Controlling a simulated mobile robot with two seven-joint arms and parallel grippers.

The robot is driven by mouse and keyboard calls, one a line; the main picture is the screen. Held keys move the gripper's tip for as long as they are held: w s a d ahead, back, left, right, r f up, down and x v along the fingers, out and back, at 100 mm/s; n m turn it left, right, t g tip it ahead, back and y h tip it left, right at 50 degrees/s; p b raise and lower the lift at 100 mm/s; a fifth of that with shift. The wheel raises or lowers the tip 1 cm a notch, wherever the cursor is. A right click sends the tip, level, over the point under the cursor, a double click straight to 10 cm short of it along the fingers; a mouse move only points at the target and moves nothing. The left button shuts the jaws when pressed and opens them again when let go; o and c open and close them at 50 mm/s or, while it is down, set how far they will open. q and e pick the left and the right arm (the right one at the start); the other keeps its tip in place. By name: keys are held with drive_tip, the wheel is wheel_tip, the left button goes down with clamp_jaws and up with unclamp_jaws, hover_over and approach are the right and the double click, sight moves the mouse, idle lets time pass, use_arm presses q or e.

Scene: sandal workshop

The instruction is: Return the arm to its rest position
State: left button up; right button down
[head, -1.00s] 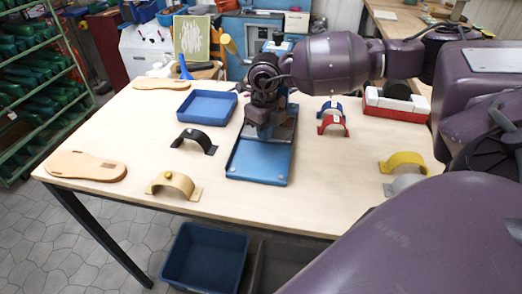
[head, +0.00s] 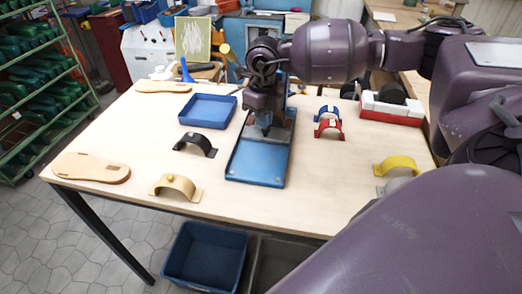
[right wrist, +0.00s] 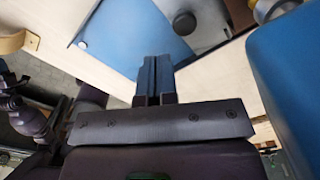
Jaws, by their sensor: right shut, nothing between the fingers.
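My right gripper (head: 265,129) is over the worktable, above the back part of a blue base plate (head: 254,166) with a grey plate on it. It points down, its fingers shut and empty. In the right wrist view the blue fingers (right wrist: 156,76) are together, with the blue base plate (right wrist: 128,35) and the grey plate (right wrist: 196,22) beyond them. My right arm reaches in from the right across the back of the table. My left gripper is not in view.
The table (head: 130,130) holds a blue tray (head: 208,110), a tan sole (head: 90,167), and black (head: 195,142), gold (head: 176,184), red (head: 329,127) and yellow (head: 396,162) straps. A red-and-white block (head: 390,112) stands back right. A blue bin (head: 205,258) is below the front edge.

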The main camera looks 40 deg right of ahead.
drive_tip(key=shift+r+p, duration=0.35)
drive_tip(key=shift+r, duration=0.5)
drive_tip(key=shift+r, duration=0.1)
